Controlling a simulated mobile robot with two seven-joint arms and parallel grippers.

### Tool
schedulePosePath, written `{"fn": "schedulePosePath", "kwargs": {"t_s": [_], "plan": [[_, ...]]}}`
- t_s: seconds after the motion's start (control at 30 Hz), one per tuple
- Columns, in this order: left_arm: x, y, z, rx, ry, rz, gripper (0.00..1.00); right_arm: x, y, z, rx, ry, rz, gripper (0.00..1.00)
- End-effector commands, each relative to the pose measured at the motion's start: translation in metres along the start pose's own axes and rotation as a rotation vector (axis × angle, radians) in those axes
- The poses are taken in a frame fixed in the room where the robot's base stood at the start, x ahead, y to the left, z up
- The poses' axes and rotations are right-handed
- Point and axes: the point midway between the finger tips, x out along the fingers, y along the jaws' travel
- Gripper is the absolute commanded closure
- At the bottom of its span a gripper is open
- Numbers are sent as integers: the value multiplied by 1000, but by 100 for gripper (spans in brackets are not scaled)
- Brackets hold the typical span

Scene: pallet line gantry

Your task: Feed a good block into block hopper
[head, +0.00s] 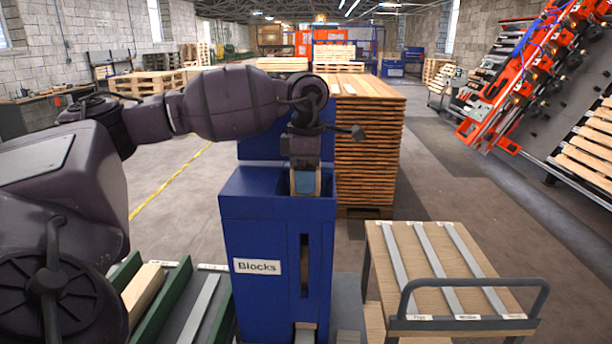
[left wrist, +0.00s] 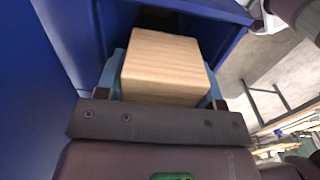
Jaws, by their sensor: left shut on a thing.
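The block hopper (head: 255,225) is a tall blue box with a "Blocks" label and a narrow slot in its front. My left gripper (head: 305,183) is over the hopper's open top, pointing down. It is shut on a light wooden block (left wrist: 165,62), whose end shows between the blue fingertips in the left wrist view. The block is at the hopper's mouth; whether it touches the walls I cannot tell. The hopper's blue rim (left wrist: 205,8) shows behind the block in the left wrist view. Another piece of wood (head: 306,327) shows at the foot of the hopper. My right gripper is not in view.
A wooden-topped cart (head: 400,262) with metal strips and a grey handle stands to the right of the hopper. Green rails (head: 170,290) with a wooden piece (head: 143,290) lie to the left. A tall stack of pallets (head: 370,150) stands behind. Floor is open at right.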

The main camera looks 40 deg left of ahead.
Motion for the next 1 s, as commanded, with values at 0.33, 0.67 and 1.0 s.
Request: {"fn": "schedulePosePath", "kwargs": {"t_s": [0.33, 0.67, 1.0], "plan": [[0, 0, 0, 0, 0, 0, 63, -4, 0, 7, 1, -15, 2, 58], [1, 0, 0, 0, -1, 1, 63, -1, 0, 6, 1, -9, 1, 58], [5, 0, 0, 0, -1, 1, 63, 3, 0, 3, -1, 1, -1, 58]]}}
